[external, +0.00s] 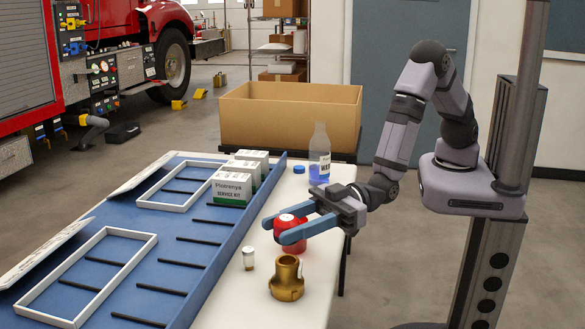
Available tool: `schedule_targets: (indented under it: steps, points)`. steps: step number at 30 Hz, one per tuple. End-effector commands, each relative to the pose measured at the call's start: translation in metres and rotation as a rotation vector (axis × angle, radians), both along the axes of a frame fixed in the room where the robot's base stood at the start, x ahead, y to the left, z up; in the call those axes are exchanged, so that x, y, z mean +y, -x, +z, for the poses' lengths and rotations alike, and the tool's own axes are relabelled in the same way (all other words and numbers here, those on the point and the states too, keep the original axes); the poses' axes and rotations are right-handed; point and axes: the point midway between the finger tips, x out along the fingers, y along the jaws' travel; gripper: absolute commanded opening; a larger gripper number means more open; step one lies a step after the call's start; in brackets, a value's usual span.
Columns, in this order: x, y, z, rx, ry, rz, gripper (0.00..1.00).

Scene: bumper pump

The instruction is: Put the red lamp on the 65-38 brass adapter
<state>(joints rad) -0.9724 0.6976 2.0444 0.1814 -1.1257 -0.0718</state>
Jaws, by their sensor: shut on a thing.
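The red lamp (290,232) is a small red rounded body with a pale mark on its top. My gripper (278,229) is shut on it, with one blue-grey finger on each side. The lamp is above or at the white table top, behind the brass adapter; whether it touches the table cannot be told. The brass adapter (287,281) stands upright on the table at the front, with a round open top and a wider lower collar. The lamp and the adapter are apart.
A small vial (248,258) stands left of the adapter. A bottle with blue liquid (319,155) and a blue cap (298,169) are behind my gripper. A blue panel (200,255) with white frames and service kit boxes (231,188) lies left. A cardboard box (290,118) stands behind.

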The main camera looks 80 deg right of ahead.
Motion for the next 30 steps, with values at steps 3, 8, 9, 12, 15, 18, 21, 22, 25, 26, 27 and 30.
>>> schedule_targets:
  steps: [3,8,9,12,15,18,21,22,25,26,27,30]
  points:
    - [0.0,0.0,-0.002,-0.003,-0.003,0.0,0.15]
    - [0.0,0.0,-0.007,-0.001,-0.001,0.0,0.15]
    - [0.0,0.0,-0.011,0.001,0.001,0.0,0.15]
    - [0.0,0.0,-0.024,0.001,0.001,0.0,0.15]
    - [0.0,0.0,-0.034,0.001,-0.001,0.0,0.15]
    - [0.0,0.0,-0.042,0.0,-0.001,0.0,0.15]
    - [0.0,0.0,-0.045,-0.001,-0.003,0.0,0.15]
    - [0.0,0.0,-0.045,-0.001,-0.003,0.0,0.15]
    - [0.0,0.0,-0.044,-0.001,-0.003,0.0,0.15]
    - [0.0,0.0,-0.044,-0.001,-0.003,0.0,0.15]
    - [0.0,0.0,-0.044,-0.001,-0.003,0.0,0.15]
    - [0.0,0.0,-0.046,-0.001,-0.003,0.0,0.15]
